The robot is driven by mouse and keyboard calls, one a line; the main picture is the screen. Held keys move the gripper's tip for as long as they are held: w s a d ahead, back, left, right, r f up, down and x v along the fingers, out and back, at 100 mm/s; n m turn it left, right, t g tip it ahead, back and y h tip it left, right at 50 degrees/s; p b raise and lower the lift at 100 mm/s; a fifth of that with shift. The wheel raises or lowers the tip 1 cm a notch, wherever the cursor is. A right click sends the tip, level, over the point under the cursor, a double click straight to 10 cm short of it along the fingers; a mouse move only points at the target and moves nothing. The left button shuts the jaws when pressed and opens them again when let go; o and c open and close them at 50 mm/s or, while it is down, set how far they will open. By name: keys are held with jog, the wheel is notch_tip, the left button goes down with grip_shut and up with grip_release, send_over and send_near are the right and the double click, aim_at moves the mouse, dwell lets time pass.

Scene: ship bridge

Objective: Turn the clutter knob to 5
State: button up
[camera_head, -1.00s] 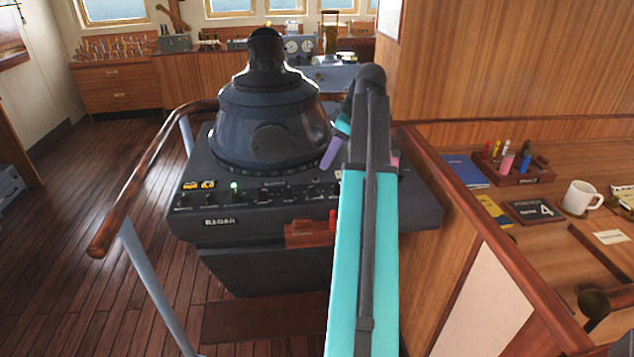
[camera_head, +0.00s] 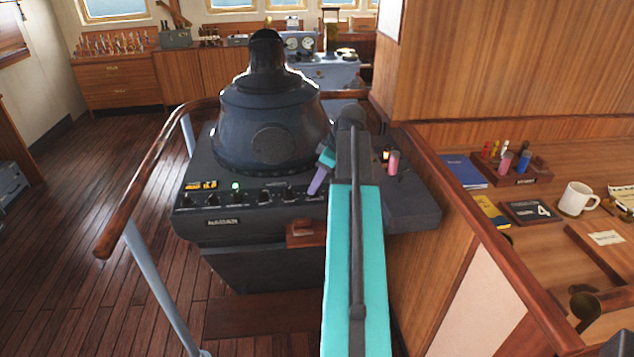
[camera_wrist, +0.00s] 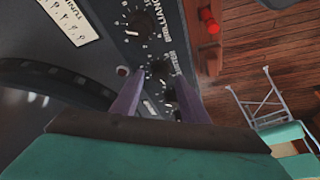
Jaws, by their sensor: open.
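The radar console (camera_head: 225,222) carries a row of small black knobs along its front edge. In the wrist view, a black knob (camera_wrist: 160,69) shows between the tips of my gripper (camera_wrist: 158,80); contact cannot be told. Its label is too small and partly covered to read, so I cannot tell whether it is the clutter knob. Another black knob (camera_wrist: 139,21) with a white mark sits further up. My gripper's purple fingers are apart. In the head view, my gripper (camera_head: 315,184) is over the right part of the knob row, partly hidden by my arm.
The dark radar hood (camera_head: 268,125) rises just behind the knobs. A wooden bracket (camera_head: 303,235) juts from the console front, and a red knob (camera_wrist: 209,20) shows beside it in the wrist view. A wooden handrail (camera_head: 150,175) runs along the left; a desk with a mug (camera_head: 575,198) is at right.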

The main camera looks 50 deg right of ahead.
jog(key=shift+w+a+f, duration=0.1)
jog(key=shift+w+f, duration=0.15)
jog(key=shift+f, duration=0.35)
grip_shut()
